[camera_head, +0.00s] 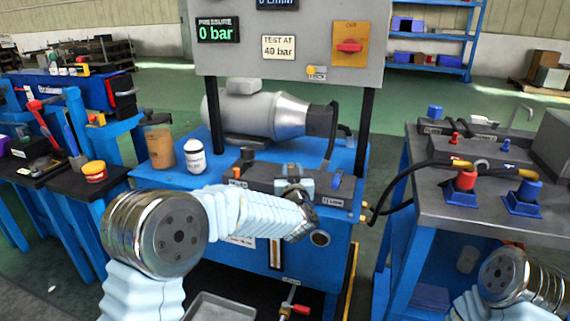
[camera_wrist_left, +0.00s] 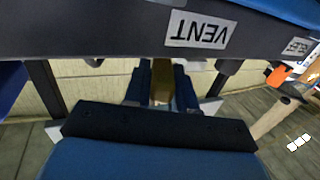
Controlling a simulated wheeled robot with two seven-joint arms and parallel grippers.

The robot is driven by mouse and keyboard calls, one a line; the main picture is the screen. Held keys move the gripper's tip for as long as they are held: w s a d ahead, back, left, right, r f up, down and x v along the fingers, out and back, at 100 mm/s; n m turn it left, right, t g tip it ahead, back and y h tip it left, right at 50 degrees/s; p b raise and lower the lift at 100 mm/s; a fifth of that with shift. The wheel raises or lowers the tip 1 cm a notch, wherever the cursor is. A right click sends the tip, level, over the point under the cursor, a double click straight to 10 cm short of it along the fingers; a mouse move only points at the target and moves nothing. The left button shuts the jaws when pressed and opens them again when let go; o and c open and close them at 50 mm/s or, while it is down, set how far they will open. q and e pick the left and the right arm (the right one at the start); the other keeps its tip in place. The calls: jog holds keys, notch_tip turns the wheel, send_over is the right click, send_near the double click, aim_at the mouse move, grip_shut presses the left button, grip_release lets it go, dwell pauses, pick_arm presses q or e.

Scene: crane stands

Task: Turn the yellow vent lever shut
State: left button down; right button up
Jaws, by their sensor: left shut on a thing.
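The yellow vent lever (camera_wrist_left: 161,82) shows as a dull yellow-brown strip between the fingers in the left wrist view. My left gripper (camera_wrist_left: 161,88) is shut on it, with one dark blue finger on each side. The VENT label (camera_wrist_left: 200,30) appears upside down beside it on the dark block. In the head view my left gripper (camera_head: 302,184) is at the right part of the dark valve block (camera_head: 262,177), and it hides the lever there. The lever's exact angle cannot be told. My right arm shows at the lower right, but its gripper is out of view.
The block sits on a blue stand (camera_head: 340,268) with a silver motor (camera_head: 265,112) behind. A panel (camera_head: 290,50) reads 0 bar above. A brown jar (camera_head: 160,148) and white jar (camera_head: 195,158) stand left. A black hose (camera_head: 395,190) runs to the right bench.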

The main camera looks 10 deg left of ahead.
pick_arm(q)
jog(key=shift+d+r+y, duration=0.1)
jog(key=shift+r+y, duration=0.05)
jog(key=shift+y, duration=0.15)
pick_arm(e)
jog(key=shift+a+r, duration=0.1)
jog(key=shift+r, duration=0.2)
pick_arm(q)
jog(key=c, duration=1)
grip_release()
jog(key=b+v, duration=0.1)
jog(key=v, duration=1.2)
jog(key=shift+s+d, duration=0.15)
jog(key=shift+s, duration=0.2)
pick_arm(e)
jog(key=shift+d+f, duration=0.25)
jog(key=shift+f, duration=0.45)
